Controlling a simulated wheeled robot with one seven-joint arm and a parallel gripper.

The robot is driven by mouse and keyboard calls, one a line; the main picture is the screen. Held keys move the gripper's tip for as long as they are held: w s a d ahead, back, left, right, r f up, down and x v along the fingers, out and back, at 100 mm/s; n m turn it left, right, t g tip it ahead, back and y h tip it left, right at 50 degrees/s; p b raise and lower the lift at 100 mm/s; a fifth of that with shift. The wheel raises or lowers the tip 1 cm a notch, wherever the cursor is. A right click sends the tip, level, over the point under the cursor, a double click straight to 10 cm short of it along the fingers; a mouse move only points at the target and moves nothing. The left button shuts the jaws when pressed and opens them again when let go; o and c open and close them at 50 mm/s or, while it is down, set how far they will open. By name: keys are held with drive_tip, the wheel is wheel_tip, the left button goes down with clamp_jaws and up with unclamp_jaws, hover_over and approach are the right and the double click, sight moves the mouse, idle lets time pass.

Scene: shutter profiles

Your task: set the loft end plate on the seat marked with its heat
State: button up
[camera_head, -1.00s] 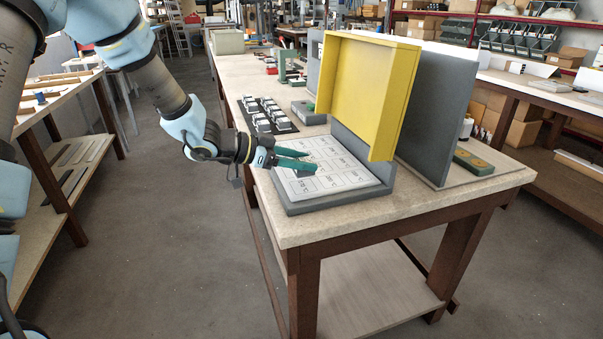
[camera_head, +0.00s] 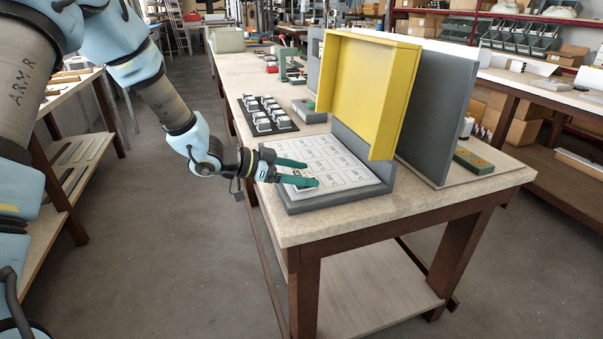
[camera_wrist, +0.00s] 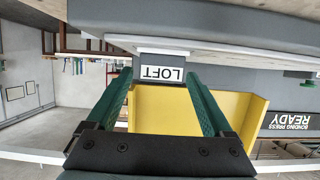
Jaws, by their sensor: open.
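The loft end plate (camera_wrist: 162,73) shows in the wrist view as a small grey block with a white label reading LOFT, upside down in the picture. It is between my fingertips, with a gap visible on each side. My gripper (camera_head: 311,174) is open, its two green fingers low over the front left of the white marked board (camera_head: 345,178). In the head view a small pale piece (camera_head: 300,182) shows between the fingers, partly hidden. The board is divided into several printed seats; their print is too small to read, and the one under the plate is covered.
A yellow hood (camera_head: 365,95) with a grey panel (camera_head: 435,115) stands behind the board. A dark tray (camera_head: 250,110) with several small white-topped blocks lies farther back on the bench. A sign reading BONDING PRESS READY (camera_wrist: 291,121) shows in the wrist view. Bench edge is close at front left.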

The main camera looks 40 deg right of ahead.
drive_tip(key=shift+r, duration=0.25)
drive_tip(key=b+v, duration=0.2)
drive_tip(key=v, duration=1)
drive_tip(key=w+a+n+t+y, duration=0.6)
drive_tip(key=w+a+n+t, duration=0.45)
drive_tip(key=w+a, duration=0.55)
drive_tip(key=s+a+f+n+y, duration=0.1)
drive_tip(key=s+a+n+y, duration=0.15)
drive_tip(key=a, duration=0.45)
drive_tip(key=s+a+f+n+y, duration=0.1)
drive_tip(key=a+n+y, duration=0.15)
drive_tip(key=a, duration=0.55)
drive_tip(key=s+a+n+g+y, duration=0.1)
drive_tip(key=s+a+n+g, duration=0.3)
drive_tip(key=s+a, duration=0.3)
drive_tip(key=s+n, duration=0.1)
drive_tip(key=s, duration=0.4)
drive_tip(key=shift+s+n, duration=0.35)
